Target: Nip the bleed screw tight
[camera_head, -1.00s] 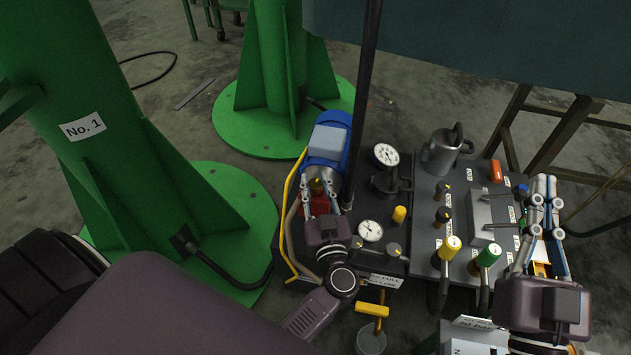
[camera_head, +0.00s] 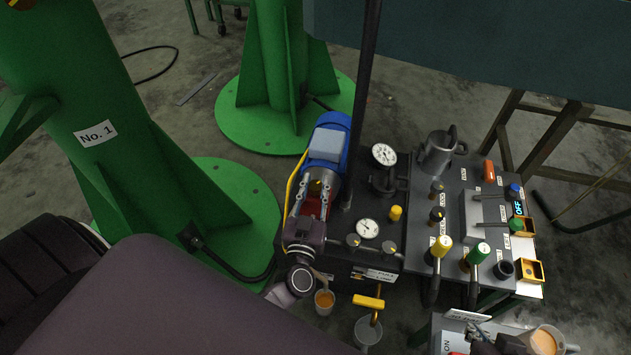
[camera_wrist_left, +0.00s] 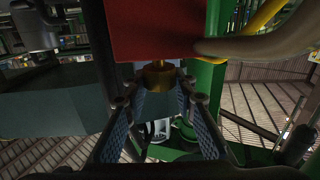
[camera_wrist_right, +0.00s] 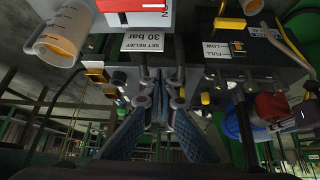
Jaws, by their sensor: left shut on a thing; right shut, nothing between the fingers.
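The bleed screw appears as a brass-coloured round piece (camera_wrist_left: 158,76) under a red block (camera_wrist_left: 150,30) in the left wrist view. In the head view a brass top (camera_head: 318,187) shows between the fingers, by the blue motor. My left gripper (camera_head: 311,197) is shut on the brass piece, one finger on each side of it. The thread and seat of the screw are hidden. My right gripper (camera_head: 479,334) is shut and empty near the bottom edge of the head view; its fingertips (camera_wrist_right: 160,82) meet in the right wrist view.
A gauge block (camera_head: 383,155) and a control panel (camera_head: 455,215) with yellow and green levers stand right of my left gripper. Cups of orange liquid stand below (camera_head: 325,299) and at bottom right (camera_head: 545,342). A dark upright pole (camera_head: 361,110) rises close beside the motor.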

